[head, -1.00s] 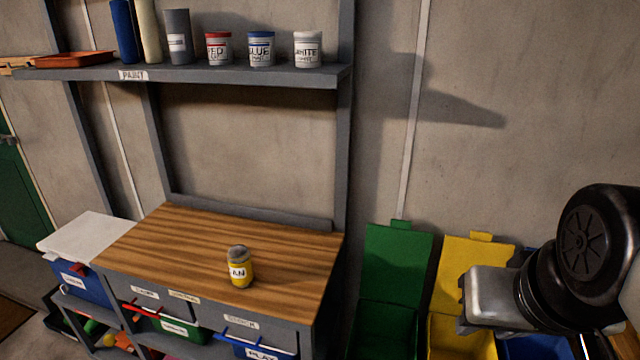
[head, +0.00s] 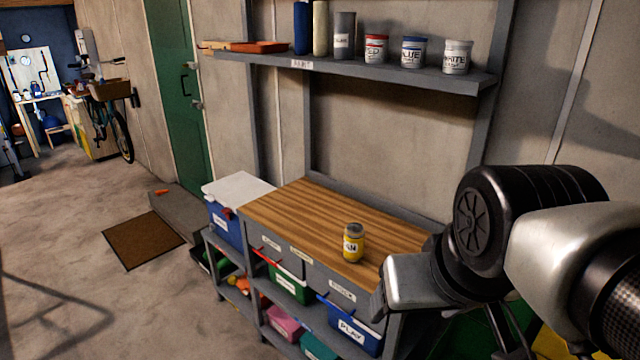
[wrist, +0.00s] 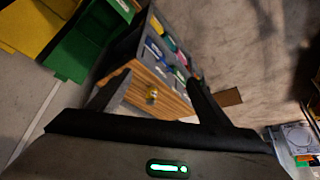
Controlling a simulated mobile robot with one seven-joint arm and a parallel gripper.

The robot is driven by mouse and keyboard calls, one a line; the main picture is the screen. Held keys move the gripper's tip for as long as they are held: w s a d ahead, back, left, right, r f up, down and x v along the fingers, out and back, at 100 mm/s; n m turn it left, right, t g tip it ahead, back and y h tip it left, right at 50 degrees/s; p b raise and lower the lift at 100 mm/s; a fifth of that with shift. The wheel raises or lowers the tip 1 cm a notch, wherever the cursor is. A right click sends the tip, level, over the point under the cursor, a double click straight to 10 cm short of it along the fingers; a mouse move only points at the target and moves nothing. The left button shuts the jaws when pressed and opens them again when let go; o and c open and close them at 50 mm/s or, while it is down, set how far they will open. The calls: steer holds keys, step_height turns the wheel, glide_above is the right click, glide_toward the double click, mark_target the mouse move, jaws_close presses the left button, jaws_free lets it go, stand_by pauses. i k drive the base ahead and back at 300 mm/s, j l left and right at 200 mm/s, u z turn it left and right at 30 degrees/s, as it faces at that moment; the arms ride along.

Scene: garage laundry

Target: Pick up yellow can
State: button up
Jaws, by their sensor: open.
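The yellow can (head: 353,243) stands upright on the wooden top of the grey workbench (head: 310,212), near its front edge. It has a white label with dark letters and a grey top. In the wrist view the small yellow can (wrist: 152,95) shows between the fingers, some distance beyond them. My gripper (wrist: 150,85) is open and empty in the wrist view. In the head view my arm reaches in from the right, and its end is beside the right end of the bench; the fingertips are hard to make out there.
A shelf (head: 330,66) with paint cans and bottles hangs above the bench. Labelled bins, including a blue one (head: 350,328), sit under the top. A white-lidded blue box (head: 228,222) stands at the bench's left. Open floor (head: 90,250) lies to the left.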

mark_target(354, 234)
steer(key=i+j+z, duration=0.3)
steer(key=j, duration=0.4)
steer(key=i+j+z, duration=0.35)
steer(key=j, duration=0.4)
steer(key=i+j+z, duration=0.15)
steer(key=j, duration=0.3)
steer(key=i+j+z, duration=0.15)
steer(key=j, duration=0.3)
steer(key=i, duration=0.05)
